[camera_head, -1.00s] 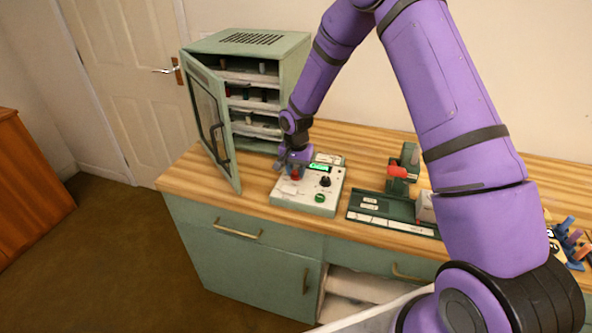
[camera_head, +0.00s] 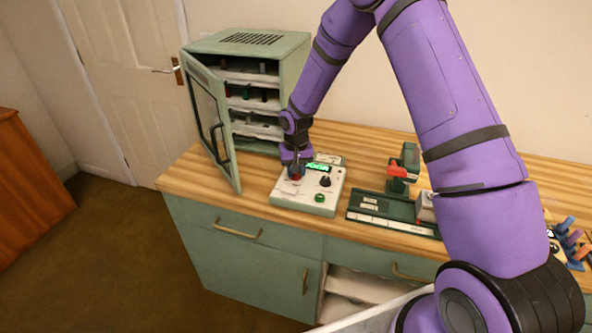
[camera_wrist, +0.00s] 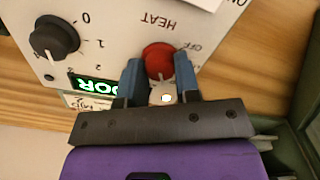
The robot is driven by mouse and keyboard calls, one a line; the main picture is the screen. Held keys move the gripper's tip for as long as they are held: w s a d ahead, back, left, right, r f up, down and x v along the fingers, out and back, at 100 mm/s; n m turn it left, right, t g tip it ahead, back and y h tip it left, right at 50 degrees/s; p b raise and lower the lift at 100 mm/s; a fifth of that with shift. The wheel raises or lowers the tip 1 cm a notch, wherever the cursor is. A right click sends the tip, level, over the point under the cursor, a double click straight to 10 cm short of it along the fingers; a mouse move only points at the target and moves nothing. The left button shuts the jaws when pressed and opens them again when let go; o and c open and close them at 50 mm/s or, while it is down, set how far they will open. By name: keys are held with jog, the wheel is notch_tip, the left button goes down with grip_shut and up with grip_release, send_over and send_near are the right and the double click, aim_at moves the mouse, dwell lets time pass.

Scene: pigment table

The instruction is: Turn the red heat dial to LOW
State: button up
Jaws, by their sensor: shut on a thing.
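The red heat dial (camera_wrist: 159,59) sits on the white control box (camera_head: 328,198), between the blue fingers of my gripper (camera_wrist: 160,80). The gripper is shut on the dial, with one finger on each side. A pale pointer mark shows on the dial's side nearest the gripper body. The upside-down words HEAT and OFF show near the dial in the wrist view; I cannot read LOW there. In the head view the dial (camera_head: 297,177) is partly hidden by my gripper (camera_head: 296,168).
The box also carries a black knob (camera_wrist: 53,38), a lit green display (camera_wrist: 95,85) and a green button (camera_head: 320,198). A green cabinet (camera_head: 245,40) with its door (camera_head: 212,130) open stands close left. A green stand with a red lever (camera_head: 397,171) is to the right.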

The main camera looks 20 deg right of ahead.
jog(key=n, duration=1.2)
dwell(0.5)
jog(key=o, duration=0.9)
jog(key=shift+o, duration=0.2)
notch_tip(320, 180, up, 11)
jog(key=shift+f, duration=0.1)
